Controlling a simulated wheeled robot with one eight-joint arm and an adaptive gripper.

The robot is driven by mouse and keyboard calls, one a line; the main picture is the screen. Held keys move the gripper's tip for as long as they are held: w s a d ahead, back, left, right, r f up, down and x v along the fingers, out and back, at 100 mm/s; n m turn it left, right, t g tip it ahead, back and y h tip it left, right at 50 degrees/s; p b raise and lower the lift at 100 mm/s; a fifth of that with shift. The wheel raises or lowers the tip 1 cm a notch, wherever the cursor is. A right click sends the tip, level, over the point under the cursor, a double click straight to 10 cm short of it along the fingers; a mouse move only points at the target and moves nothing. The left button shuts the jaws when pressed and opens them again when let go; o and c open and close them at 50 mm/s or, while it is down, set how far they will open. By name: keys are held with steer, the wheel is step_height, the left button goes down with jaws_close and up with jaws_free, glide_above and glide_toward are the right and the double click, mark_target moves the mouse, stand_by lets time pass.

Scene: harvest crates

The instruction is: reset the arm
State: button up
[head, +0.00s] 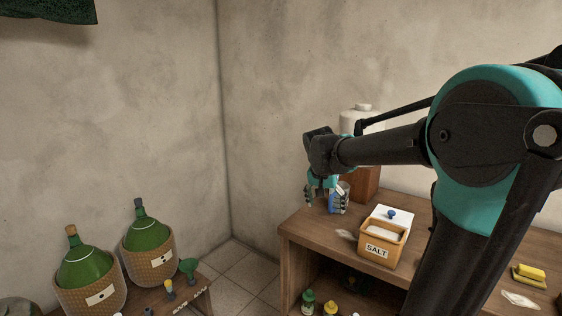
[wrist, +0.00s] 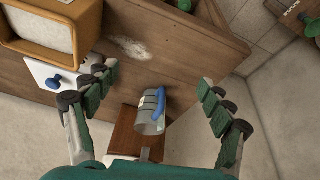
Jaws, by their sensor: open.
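My gripper (head: 325,194) hangs from my arm at the left end of the wooden bench, pointing down. In the wrist view its two green-padded fingers (wrist: 157,98) are spread wide with a gap between them. A grey, cup-like item with a blue handle (wrist: 150,112) shows between the fingers, touching neither in that view. In the head view the blue-and-grey item (head: 340,199) is right beside the fingers and partly hidden by them.
On the bench (head: 300,231) stand an orange salt box (head: 377,250) with a blue-knobbed white lid (head: 391,217), a brown block (head: 366,183) and a yellow sponge (head: 530,272). Spilled white powder (wrist: 132,48) lies near the edge. Green demijohns (head: 85,268) stand lower left.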

steer(key=s+d+f+n+y, duration=0.1)
steer(key=s+d+f+n, duration=0.1)
steer(key=s+f, duration=0.7)
steer(key=s+d+f+n+y, duration=0.1)
steer(key=s+d+f+n, duration=0.1)
steer(key=s+f, duration=0.7)
steer(key=s+n, duration=0.1)
steer(key=s, duration=0.2)
steer(key=shift+d+t, duration=0.25)
steer(key=shift+t, duration=0.15)
steer(key=shift+s+r, duration=0.1)
steer(key=shift+c, duration=0.6)
